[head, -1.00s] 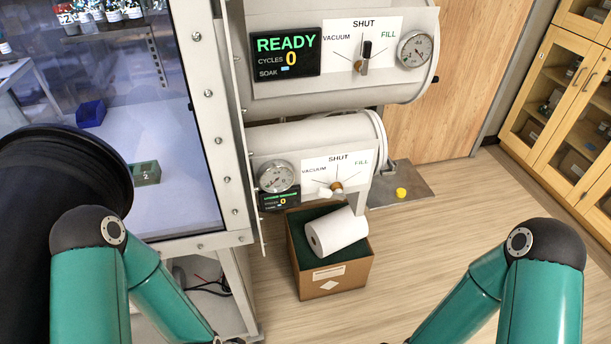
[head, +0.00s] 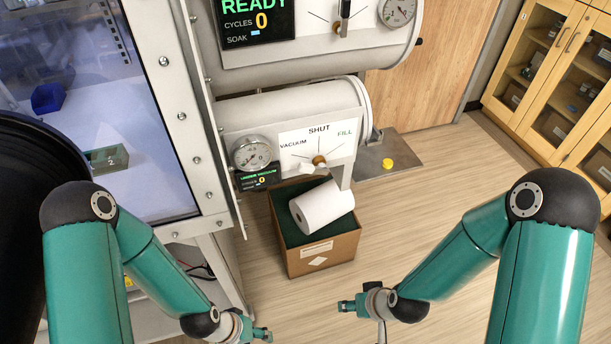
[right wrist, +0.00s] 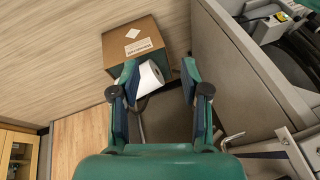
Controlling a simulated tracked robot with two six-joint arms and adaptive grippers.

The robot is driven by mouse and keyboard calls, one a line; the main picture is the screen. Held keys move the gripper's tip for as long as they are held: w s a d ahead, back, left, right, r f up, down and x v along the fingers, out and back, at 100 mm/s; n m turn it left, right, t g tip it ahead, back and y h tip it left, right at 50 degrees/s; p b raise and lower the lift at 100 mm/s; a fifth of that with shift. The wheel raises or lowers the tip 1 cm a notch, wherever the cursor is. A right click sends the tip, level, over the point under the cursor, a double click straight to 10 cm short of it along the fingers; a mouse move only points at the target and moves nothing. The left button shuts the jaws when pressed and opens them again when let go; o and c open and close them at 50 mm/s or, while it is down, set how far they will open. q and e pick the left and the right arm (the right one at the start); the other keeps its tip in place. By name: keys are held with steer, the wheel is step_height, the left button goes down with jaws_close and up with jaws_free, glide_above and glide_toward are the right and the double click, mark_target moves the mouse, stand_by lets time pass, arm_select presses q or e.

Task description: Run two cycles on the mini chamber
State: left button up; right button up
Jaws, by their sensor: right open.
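The mini chamber (head: 285,106) is the lower white cylinder in the head view. Its panel (head: 343,137) reads VACUUM, SHUT and FILL around a valve knob (head: 319,160). A white lever end points left and down from the knob. A round gauge (head: 250,153) and a small display (head: 260,178) sit to the left; the display shows a green line too small to read and cycles 0. My right gripper (right wrist: 160,68) is open and empty in the right wrist view, well apart from the chamber.
The large chamber (head: 300,66) above shows READY and cycles 0. A cardboard box (head: 320,258) with a white roll (head: 320,207) stands on the floor below. A yellow object (head: 387,163) lies on a grey plate. The glovebox window (head: 150,165) is at left. Floor at right is clear.

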steer(key=w+a+r+n+t+b, duration=0.35)
steer(key=w+n+b, duration=0.2)
steer(key=w, duration=0.25)
arm_select(q)
step_height(320, 180, down, 21)
steer(key=b, duration=1.3)
arm_select(e)
steer(key=n+t+y, duration=0.2)
steer(key=n+t, duration=0.7)
steer(key=t, duration=0.2)
glide_toward(306, 171)
steer(key=v, duration=0.6)
steer(key=shift+g, duration=0.25)
steer(key=p+x, duration=0.3)
steer(key=x, duration=0.2)
steer(key=p+x, duration=0.4)
steer(key=x, duration=0.2)
steer(key=p+x, duration=0.4)
steer(key=x, duration=0.2)
steer(key=shift+r, duration=0.3)
arm_select(q)
step_height(306, 171, up, 12)
steer(key=shift+f, duration=0.25)
arm_select(e)
jaws_close()
